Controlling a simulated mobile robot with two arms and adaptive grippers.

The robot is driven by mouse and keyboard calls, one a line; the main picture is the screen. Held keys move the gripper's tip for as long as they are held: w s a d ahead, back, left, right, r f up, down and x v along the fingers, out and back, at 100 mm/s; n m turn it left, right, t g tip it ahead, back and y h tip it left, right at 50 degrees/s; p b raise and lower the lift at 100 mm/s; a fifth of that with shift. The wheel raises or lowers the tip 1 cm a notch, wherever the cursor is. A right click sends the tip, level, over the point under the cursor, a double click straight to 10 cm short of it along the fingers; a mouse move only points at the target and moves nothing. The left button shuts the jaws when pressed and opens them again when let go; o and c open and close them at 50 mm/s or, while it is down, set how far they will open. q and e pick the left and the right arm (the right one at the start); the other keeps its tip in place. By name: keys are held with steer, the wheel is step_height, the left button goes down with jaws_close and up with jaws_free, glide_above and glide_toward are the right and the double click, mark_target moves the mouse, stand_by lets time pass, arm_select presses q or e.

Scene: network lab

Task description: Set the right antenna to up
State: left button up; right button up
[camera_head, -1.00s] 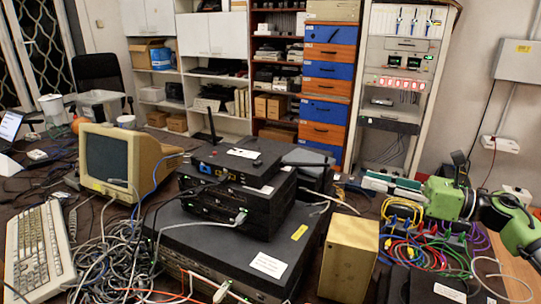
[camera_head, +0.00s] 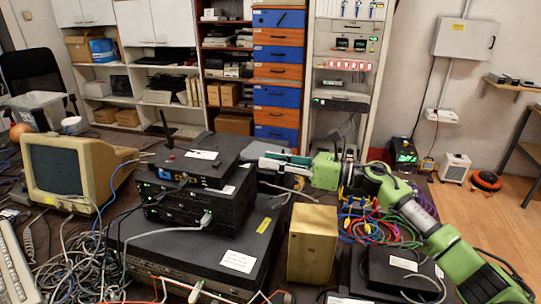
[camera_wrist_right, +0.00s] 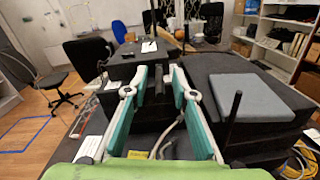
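The black router (camera_head: 195,160) lies on top of a stack of black devices. Its left antenna (camera_head: 166,128) stands up, slightly tilted, at the back left. I cannot clearly make out the right antenna in the head view. My right gripper (camera_head: 264,162) reaches in from the right, its fingers pointing left, just right of the router and apart from it. In the right wrist view the gripper (camera_wrist_right: 160,78) is open, with nothing between its teal pads. A black device with a white label (camera_wrist_right: 149,46), probably the router, lies beyond the fingertips. My left gripper is not in view.
A tan box (camera_head: 312,245) stands right of the large black lower device (camera_head: 215,250). A beige monitor (camera_head: 70,170) stands left. Coloured cables (camera_head: 365,225) lie beneath my right arm. The wrist view shows a grey-topped box (camera_wrist_right: 260,97) and a black upright rod (camera_wrist_right: 233,118) at right.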

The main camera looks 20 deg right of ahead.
steer(key=shift+w+a, duration=0.25)
steer(key=shift+a, duration=0.1)
jaws_close()
